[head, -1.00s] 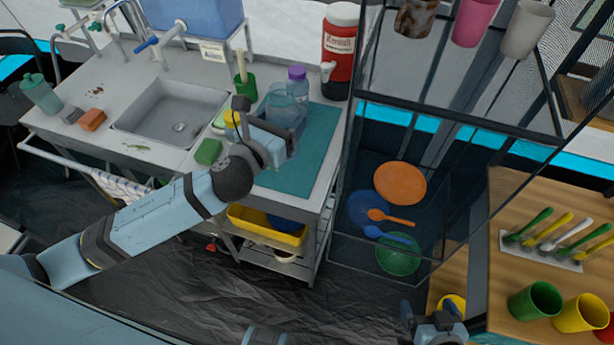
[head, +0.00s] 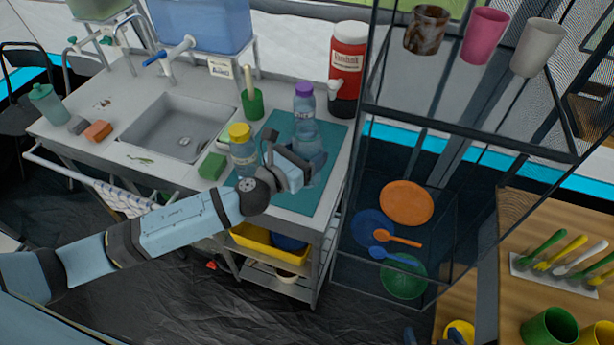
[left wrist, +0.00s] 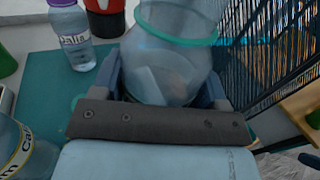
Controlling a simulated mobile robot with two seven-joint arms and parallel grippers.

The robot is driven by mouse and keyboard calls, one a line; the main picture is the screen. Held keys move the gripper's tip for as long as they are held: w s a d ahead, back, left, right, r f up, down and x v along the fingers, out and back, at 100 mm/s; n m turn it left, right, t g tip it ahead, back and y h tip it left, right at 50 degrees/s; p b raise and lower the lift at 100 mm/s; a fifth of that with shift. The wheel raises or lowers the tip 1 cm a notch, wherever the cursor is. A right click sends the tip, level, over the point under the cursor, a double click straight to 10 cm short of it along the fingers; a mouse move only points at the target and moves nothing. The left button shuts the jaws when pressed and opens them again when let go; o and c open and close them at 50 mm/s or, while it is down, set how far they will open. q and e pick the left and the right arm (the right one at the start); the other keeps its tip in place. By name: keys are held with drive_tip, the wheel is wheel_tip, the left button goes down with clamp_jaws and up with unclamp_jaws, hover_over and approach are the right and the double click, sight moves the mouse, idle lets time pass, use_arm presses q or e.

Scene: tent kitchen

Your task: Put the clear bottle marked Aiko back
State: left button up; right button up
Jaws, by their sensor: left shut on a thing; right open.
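My left gripper (head: 300,165) is shut on a clear vessel (head: 312,150) with a teal ring, over the right part of the teal mat. The vessel also shows between the fingers in the left wrist view (left wrist: 165,75). No name on it is readable. I cannot tell whether its base touches the mat. A clear bottle with a purple cap (head: 304,112) stands just behind it; its label looks like "Dalia" in the left wrist view (left wrist: 72,38). A clear yellow-capped bottle (head: 242,152) stands left of my gripper.
The teal mat (head: 290,200) lies on the counter beside the sink (head: 178,127). A green sponge (head: 212,166), a green cup with a brush (head: 252,103) and a red drink dispenser (head: 347,65) stand around it. A dark-framed shelf (head: 470,130) rises close on the right.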

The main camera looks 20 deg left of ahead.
use_arm(q)
wheel_tip(320, 180, down, 7)
drive_tip(key=shift+r+b, duration=0.1)
drive_tip(key=shift+b, duration=1.1)
drive_tip(key=shift+f, duration=0.3)
drive_tip(key=o, duration=1)
